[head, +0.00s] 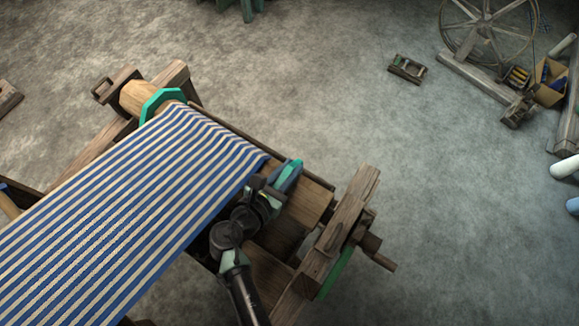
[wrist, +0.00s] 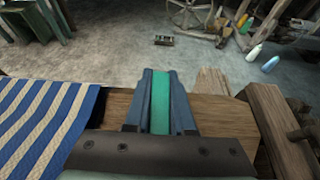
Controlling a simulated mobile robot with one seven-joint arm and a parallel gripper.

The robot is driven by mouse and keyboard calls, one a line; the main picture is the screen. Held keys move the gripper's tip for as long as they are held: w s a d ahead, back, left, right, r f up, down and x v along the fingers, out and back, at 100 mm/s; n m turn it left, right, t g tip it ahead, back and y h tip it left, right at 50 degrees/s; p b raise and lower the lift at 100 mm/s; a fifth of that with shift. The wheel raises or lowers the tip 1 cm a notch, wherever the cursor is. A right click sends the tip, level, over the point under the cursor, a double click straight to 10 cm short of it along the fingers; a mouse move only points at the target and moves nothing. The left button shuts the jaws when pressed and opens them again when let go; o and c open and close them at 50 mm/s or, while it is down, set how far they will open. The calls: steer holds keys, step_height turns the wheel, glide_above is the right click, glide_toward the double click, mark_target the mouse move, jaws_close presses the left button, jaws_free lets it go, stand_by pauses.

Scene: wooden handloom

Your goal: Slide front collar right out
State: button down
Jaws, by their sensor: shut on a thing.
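The right front collar (wrist: 160,104) is a teal band on the wooden front beam (wrist: 222,112). In the wrist view it stands between the two blue-grey fingers of my gripper (wrist: 160,78), which are shut on it. In the head view my gripper (head: 286,178) is at the right part of the beam, beside the edge of the striped cloth, and hides most of this collar (head: 293,166). Bare beam (head: 308,200) shows between the collar and the right wooden post (head: 343,228). The other teal collar (head: 161,101) sits around the beam at the cloth's far left edge.
Blue and cream striped cloth (head: 130,212) covers the beam left of my gripper. The right post (wrist: 279,130) stands past the bare beam, with a wooden handle (head: 378,257) and a green part (head: 335,274) on its outer side. Open floor lies beyond the loom.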

mark_target(311, 187)
steer(key=s+d+p, duration=0.1)
steer(key=d, duration=0.1)
steer(key=s+d+p, duration=0.1)
steer(key=s+d, duration=0.1)
steer(key=shift+s+d+r+p, duration=0.1)
steer(key=shift+d+r+p, duration=0.1)
steer(key=shift+p, duration=0.2)
steer(key=shift+s+d+f, duration=0.1)
steer(key=shift+d+f, duration=0.05)
steer(key=shift+f, duration=0.1)
steer(key=c, duration=0.8)
jaws_free()
steer(key=shift+s+d, duration=0.1)
steer(key=shift+o, duration=0.2)
steer(key=shift+r, duration=0.1)
steer(key=v, duration=1.3)
